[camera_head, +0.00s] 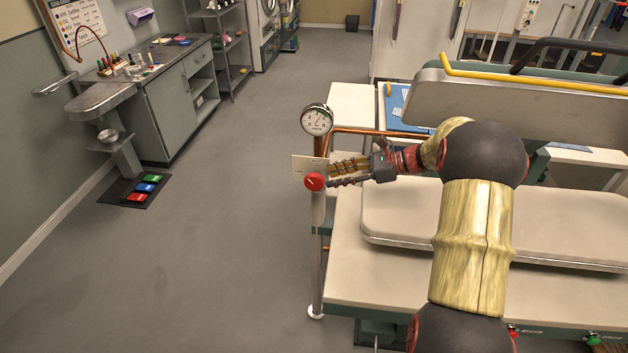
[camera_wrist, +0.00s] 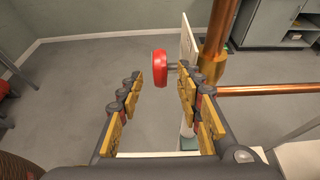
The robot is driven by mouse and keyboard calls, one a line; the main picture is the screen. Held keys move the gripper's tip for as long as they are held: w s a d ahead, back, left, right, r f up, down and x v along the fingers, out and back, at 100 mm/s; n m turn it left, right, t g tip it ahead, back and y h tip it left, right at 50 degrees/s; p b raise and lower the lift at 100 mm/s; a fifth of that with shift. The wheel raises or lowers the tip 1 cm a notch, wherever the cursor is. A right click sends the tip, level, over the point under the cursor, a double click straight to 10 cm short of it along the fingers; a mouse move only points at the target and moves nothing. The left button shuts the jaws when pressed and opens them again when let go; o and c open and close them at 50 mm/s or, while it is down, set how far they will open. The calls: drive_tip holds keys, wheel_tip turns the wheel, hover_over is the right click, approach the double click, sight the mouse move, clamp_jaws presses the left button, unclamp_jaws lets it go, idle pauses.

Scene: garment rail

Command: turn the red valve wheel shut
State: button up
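The red valve wheel (camera_head: 314,182) sits on an upright post at the left end of the press table. In the wrist view the red wheel (camera_wrist: 160,67) shows nearly edge-on, with its short stem running right toward a copper pipe. My gripper (camera_head: 330,174) is just right of the wheel in the head view, fingers pointing left at it. In the wrist view my gripper (camera_wrist: 160,80) is open, one finger on each side, and the wheel appears in the gap near or just beyond the fingertips. I see no contact; the exact depth is unclear.
A round pressure gauge (camera_head: 316,119) stands above the wheel, and a pale plate (camera_head: 303,165) is behind it. A copper pipe (camera_wrist: 270,90) runs right from the vertical pipe (camera_wrist: 217,45). The padded press table (camera_head: 360,285) lies under my arm.

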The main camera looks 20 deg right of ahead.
sight(323, 179)
drive_tip(key=b+x, duration=0.1)
drive_tip(key=x, duration=0.6)
drive_tip(key=shift+a, duration=0.1)
drive_tip(key=shift+c, duration=0.6)
drive_tip(key=c, duration=0.8)
clamp_jaws()
